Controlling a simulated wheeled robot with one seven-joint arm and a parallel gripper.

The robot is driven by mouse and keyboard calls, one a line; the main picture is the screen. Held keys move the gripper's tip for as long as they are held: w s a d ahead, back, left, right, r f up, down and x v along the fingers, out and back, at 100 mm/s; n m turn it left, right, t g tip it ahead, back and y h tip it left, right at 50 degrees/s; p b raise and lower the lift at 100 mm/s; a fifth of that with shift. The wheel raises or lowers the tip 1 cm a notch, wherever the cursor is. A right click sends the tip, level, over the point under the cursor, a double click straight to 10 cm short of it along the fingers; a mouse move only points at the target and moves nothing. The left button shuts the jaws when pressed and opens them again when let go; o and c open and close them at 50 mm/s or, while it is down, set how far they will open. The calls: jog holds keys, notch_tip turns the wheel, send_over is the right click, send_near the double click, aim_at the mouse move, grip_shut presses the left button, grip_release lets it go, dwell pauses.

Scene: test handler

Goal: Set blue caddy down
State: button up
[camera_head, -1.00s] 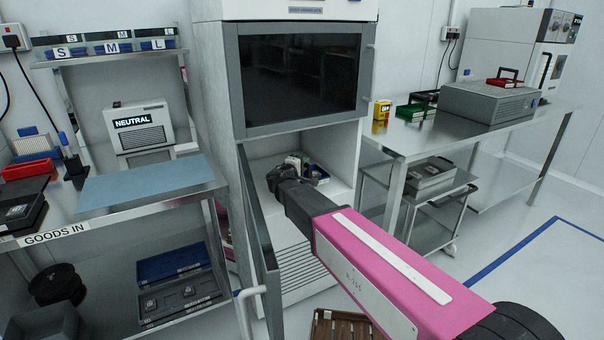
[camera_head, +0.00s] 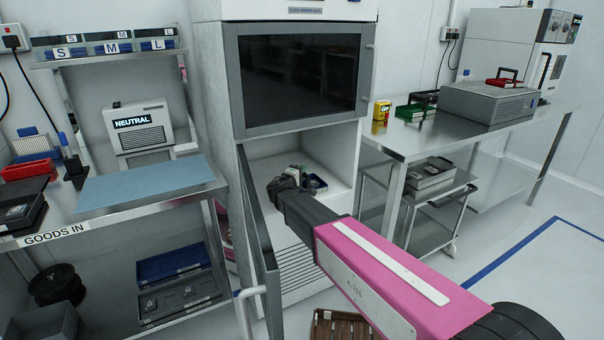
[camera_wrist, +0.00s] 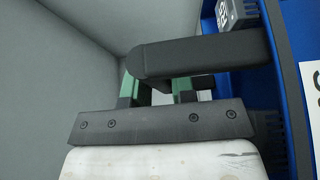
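The blue caddy (camera_head: 316,184) is inside the open lower compartment of the tall cabinet, mostly hidden behind my gripper in the head view. In the wrist view its blue body (camera_wrist: 294,80) fills the right side, and its black handle (camera_wrist: 205,57) runs left across the green-padded fingers. My gripper (camera_head: 292,176) reaches into the compartment; in the wrist view (camera_wrist: 158,90) its fingers are at the handle. The caddy moves along with it, so it appears held by the handle. The exact finger contact is partly hidden, and whether the caddy touches the compartment floor cannot be told.
The compartment's open door (camera_head: 257,240) stands left of my arm. The compartment's right wall (camera_head: 345,165) is close by. A dark window (camera_head: 300,80) is above. A steel bench (camera_head: 430,140) with red and green caddies is on the right. A brown crate (camera_head: 333,326) is on the floor.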

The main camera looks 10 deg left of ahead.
jog(key=shift+o, duration=1.1)
jog(key=shift+r, duration=0.1)
jog(key=shift+v, duration=3.8)
jog(key=shift+d, duration=0.1)
